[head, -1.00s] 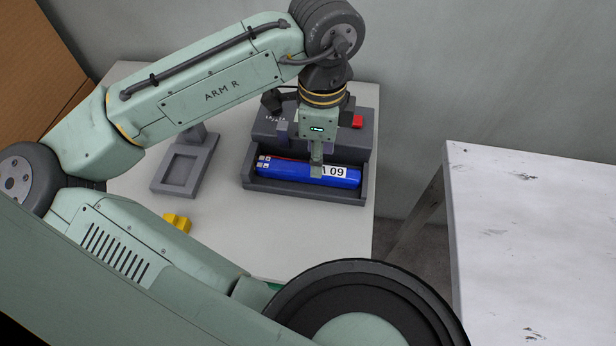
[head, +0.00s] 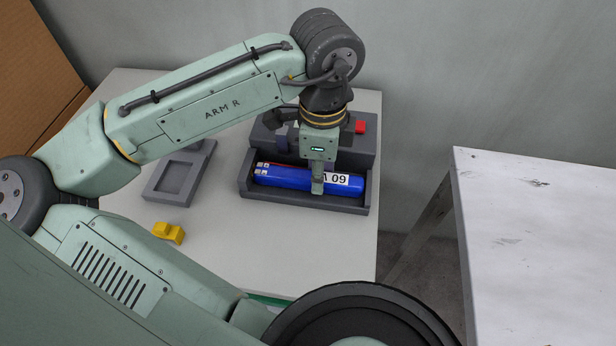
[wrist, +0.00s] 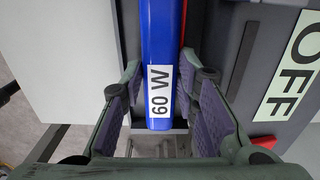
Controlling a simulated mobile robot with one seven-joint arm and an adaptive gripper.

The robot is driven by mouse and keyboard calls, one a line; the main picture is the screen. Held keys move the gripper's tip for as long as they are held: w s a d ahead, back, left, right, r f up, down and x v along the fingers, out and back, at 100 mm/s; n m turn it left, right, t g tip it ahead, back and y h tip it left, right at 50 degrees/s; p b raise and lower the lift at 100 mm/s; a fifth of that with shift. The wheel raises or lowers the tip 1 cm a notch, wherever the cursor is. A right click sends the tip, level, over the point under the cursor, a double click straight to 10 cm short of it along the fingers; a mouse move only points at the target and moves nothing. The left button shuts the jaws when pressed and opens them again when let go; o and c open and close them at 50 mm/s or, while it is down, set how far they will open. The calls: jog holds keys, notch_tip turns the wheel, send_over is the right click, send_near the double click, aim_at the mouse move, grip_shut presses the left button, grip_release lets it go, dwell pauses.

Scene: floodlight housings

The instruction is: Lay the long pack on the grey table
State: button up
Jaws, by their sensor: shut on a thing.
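The long pack (head: 290,178) is a blue bar with a white label, lying lengthwise in the trough of a dark grey dock (head: 303,203). My gripper (head: 318,190) is shut on the pack near its middle, from above. I cannot tell whether the pack touches the trough floor. A table with a pale grey, scuffed top (head: 545,240) stands at the right, apart from the table under the dock.
The dock's table (head: 225,235) also holds a grey tray with a square recess (head: 175,182) and a yellow block (head: 168,232). A red button (head: 360,127) is on the dock. A gap separates the tables. The right table's visible top is clear.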

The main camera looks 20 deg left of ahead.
grip_shut()
jog(key=shift+r, duration=0.1)
jog(key=shift+r+p, duration=3.8)
jog(key=shift+r, duration=1.15)
